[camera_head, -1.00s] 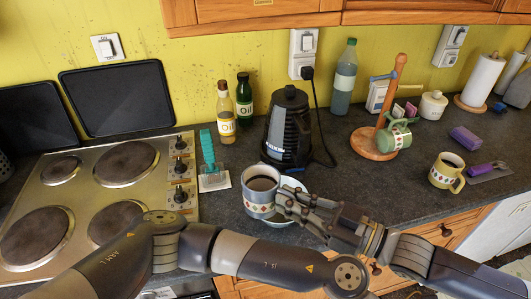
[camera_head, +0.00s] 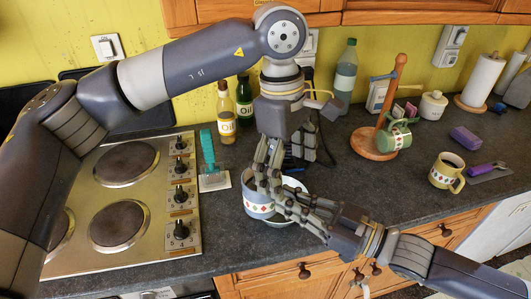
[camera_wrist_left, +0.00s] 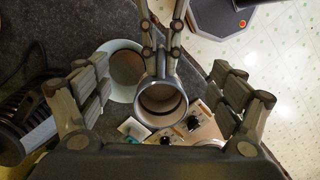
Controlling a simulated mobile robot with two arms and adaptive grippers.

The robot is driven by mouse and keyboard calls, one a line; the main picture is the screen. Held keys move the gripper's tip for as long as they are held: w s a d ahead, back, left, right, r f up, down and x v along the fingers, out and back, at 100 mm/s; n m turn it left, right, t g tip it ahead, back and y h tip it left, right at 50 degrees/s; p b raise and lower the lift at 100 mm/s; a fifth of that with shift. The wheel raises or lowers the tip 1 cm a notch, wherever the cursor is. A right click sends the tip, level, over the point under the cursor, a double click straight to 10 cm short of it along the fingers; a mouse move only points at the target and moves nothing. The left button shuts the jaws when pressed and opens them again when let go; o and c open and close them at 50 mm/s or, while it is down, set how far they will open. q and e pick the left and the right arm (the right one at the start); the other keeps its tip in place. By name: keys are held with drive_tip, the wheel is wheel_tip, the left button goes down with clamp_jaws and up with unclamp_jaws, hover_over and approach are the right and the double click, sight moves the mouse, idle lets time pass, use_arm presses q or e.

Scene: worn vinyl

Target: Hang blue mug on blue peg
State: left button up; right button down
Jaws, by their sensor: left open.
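The blue mug (camera_head: 257,208), grey-blue with a diamond band, is upright near the counter's front edge; it also shows in the left wrist view (camera_wrist_left: 162,99). My right gripper (camera_head: 282,198) is shut on its handle side; the handle itself is hidden. My left gripper (camera_head: 280,165) points down over the mug, open, its fingers spread either side of it in the left wrist view and apart from it. The mug tree (camera_head: 393,95) stands to the right at the back, its blue peg (camera_head: 381,77) pointing left and empty. A green mug (camera_head: 394,136) hangs lower on the tree.
A pale dish (camera_head: 287,218) is behind and beside the mug. The hob (camera_head: 120,222) is left, with oil bottles (camera_head: 225,125) behind. My left arm hides most of the kettle. Counter before the tree is clear.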

sight(266, 197)
drive_tip(key=shift+r, duration=0.1)
use_arm(q)
drive_tip(key=w+a+y, duration=0.1)
drive_tip(key=w+a, duration=0.1)
drive_tip(key=a, duration=0.2)
drive_tip(key=shift+n+t, duration=0.3)
wheel_tip(266, 197, down, 11)
drive_tip(key=shift+r, duration=0.1)
drive_tip(key=shift+c, duration=0.6)
drive_tip(key=c, duration=1.2)
drive_tip(key=shift+c, duration=0.2)
use_arm(e)
drive_tip(key=c, duration=1.6)
unclamp_jaws()
